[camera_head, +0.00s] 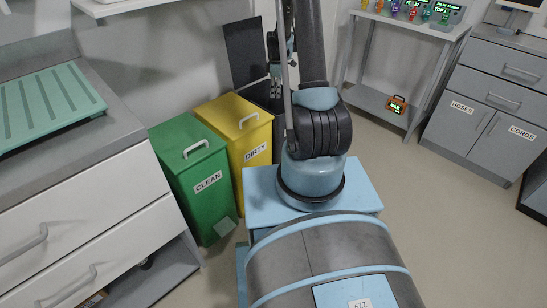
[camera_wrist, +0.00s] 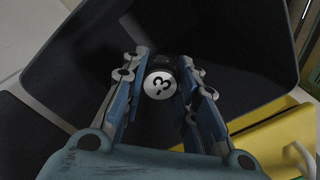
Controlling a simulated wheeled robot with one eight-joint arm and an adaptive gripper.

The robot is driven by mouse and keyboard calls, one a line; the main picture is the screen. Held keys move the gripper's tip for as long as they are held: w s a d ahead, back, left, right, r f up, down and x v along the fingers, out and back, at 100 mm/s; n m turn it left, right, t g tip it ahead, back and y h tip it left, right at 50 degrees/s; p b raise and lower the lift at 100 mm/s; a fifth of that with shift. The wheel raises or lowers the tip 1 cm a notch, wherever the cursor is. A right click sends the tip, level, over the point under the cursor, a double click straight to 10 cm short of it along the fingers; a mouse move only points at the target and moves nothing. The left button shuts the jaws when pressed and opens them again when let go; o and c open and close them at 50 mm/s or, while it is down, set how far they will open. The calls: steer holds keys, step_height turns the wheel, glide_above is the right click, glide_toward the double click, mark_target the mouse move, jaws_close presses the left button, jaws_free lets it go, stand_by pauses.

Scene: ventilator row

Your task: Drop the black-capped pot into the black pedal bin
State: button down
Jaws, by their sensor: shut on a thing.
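The pot (camera_wrist: 160,84) is between my gripper's fingers in the wrist view. A white round label with a 3 shows on it, with dark material around it. My gripper (camera_wrist: 160,75) is shut on it. The black pedal bin (camera_wrist: 85,75) fills much of the wrist view around and beyond the fingers, and the pot appears over its dark inside. In the head view the bin's raised black lid (camera_head: 245,52) stands behind the yellow bin. My arm hides part of the bin there, and the pot cannot be made out.
A yellow bin marked DIRTY (camera_head: 243,125) stands just in front of the black bin and shows at lower right in the wrist view (camera_wrist: 275,145). A green CLEAN bin (camera_head: 192,170) is to its left. A drawer counter (camera_head: 85,220) stands at left. Floor at right is clear.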

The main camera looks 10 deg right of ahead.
steer(key=shift+f, duration=0.1)
steer(key=c, duration=1.2)
jaws_free()
step_height(320, 180, up, 12)
steer(key=shift+f, duration=0.1)
